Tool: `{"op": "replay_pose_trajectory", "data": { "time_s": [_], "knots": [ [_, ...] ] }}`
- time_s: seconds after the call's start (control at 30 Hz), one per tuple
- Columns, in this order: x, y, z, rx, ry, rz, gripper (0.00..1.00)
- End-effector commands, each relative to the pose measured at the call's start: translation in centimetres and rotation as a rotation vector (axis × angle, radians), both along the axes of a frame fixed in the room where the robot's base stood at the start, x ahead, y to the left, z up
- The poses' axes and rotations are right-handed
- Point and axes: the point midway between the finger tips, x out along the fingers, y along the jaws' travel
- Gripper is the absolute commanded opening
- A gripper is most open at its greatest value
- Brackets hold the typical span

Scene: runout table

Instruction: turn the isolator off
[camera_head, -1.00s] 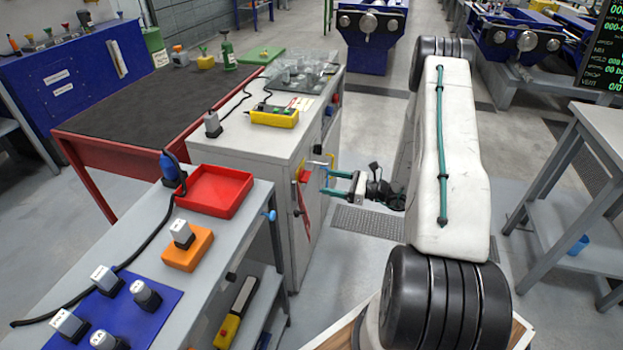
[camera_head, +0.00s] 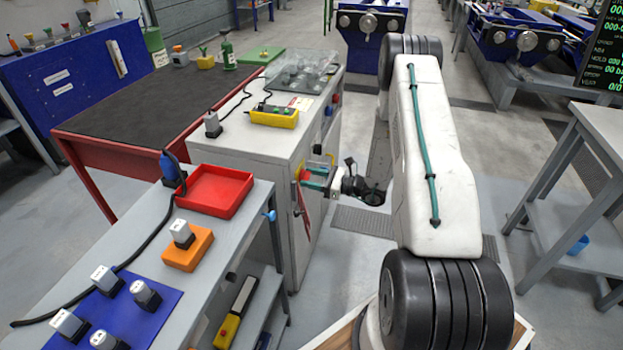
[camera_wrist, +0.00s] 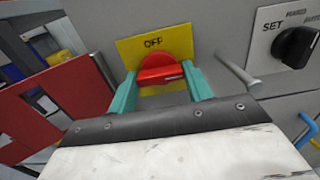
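The isolator is a red rotary knob (camera_wrist: 160,70) on a yellow plate (camera_wrist: 128,50) marked OFF at the top. Its red handle bar lies roughly crosswise in the wrist view, with a small pale mark near its right end. In the head view the red knob (camera_head: 305,174) is on the side of the grey cabinet (camera_head: 272,150). My gripper (camera_wrist: 163,86) is at the knob, with one teal finger on each side of the handle. The fingers look open around it; I cannot tell whether they touch it. My gripper also shows in the head view (camera_head: 312,178).
A metal peg (camera_wrist: 238,76) sticks out close to the right finger. A black SET selector (camera_wrist: 295,46) is further right, and a blue handle (camera_wrist: 306,130) is below it. A red panel (camera_wrist: 60,100) stands at left. The grey bench (camera_head: 225,235) is near the cabinet.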

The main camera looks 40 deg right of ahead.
Motion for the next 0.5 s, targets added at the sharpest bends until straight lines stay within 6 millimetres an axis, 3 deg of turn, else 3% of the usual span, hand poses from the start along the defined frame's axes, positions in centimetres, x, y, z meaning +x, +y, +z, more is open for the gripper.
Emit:
{"op": "replay_pose_trajectory", "data": {
  "time_s": [0.5],
  "knots": [
    [-0.03,-0.09,0.00,-0.079,-0.062,-0.001,0.27]
  ]
}}
